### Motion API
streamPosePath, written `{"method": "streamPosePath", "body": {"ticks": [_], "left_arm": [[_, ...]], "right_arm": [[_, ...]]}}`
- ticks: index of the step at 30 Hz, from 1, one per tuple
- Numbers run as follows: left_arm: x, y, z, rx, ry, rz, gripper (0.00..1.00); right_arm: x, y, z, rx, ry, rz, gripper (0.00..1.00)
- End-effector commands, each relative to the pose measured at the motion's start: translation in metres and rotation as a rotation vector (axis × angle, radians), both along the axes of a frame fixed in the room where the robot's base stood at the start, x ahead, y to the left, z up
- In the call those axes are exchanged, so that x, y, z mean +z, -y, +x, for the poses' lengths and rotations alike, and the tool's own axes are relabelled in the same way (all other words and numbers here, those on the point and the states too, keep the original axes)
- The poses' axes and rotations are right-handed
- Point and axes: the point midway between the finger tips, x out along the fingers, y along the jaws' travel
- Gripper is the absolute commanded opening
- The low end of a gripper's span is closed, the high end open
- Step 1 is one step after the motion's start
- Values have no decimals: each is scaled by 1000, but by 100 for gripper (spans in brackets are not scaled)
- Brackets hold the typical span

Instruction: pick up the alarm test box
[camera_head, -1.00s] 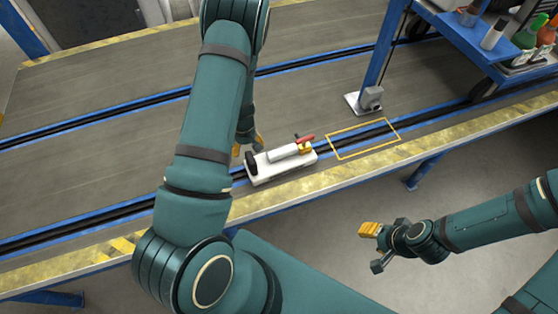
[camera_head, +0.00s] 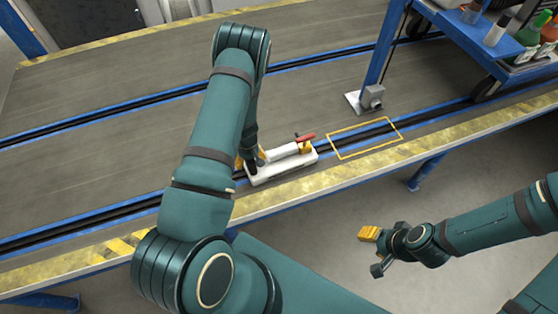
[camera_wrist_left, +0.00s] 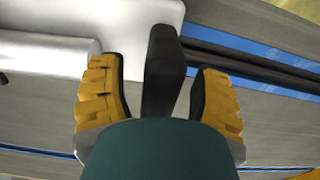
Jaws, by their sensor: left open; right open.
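The alarm test box (camera_head: 283,170) appears to be the white block with a light cylinder, a red lever and a yellow part on top. It lies on the conveyor near its front edge. A black upright grip (camera_wrist_left: 163,65) stands on its left end. My left gripper (camera_head: 250,164) is at that end, partly hidden by my arm. In the left wrist view, its yellow fingers (camera_wrist_left: 160,92) are open on both sides of the black grip, with gaps visible. My right gripper (camera_head: 374,252) is open and empty, out beyond the conveyor's front edge.
A yellow outlined rectangle (camera_head: 364,137) is marked on the conveyor right of the box. A blue post with a grey foot (camera_head: 356,103) stands behind it. A blue cart (camera_head: 460,38) with bottles is at upper right. The conveyor left of my arm is clear.

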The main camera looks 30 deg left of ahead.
Motion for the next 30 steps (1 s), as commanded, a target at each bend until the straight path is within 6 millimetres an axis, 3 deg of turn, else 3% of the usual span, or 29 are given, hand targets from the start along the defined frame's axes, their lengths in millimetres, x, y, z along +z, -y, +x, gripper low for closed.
{"method": "streamPosePath", "body": {"ticks": [3, 9, 23, 30], "left_arm": [[1, 0, 0, 0, 1, 1, 66], [1, 0, 0, 0, 1, 1, 0], [3, 0, 0, 0, 1, 1, 0], [39, 0, 2, -1, 4, 2, 0]], "right_arm": [[0, 0, 0, 0, 0, 0, 47], [0, 0, 0, 0, 0, 0, 47], [1, 0, 0, 0, 0, 0, 47], [10, 0, -1, 0, -3, 0, 47]]}}
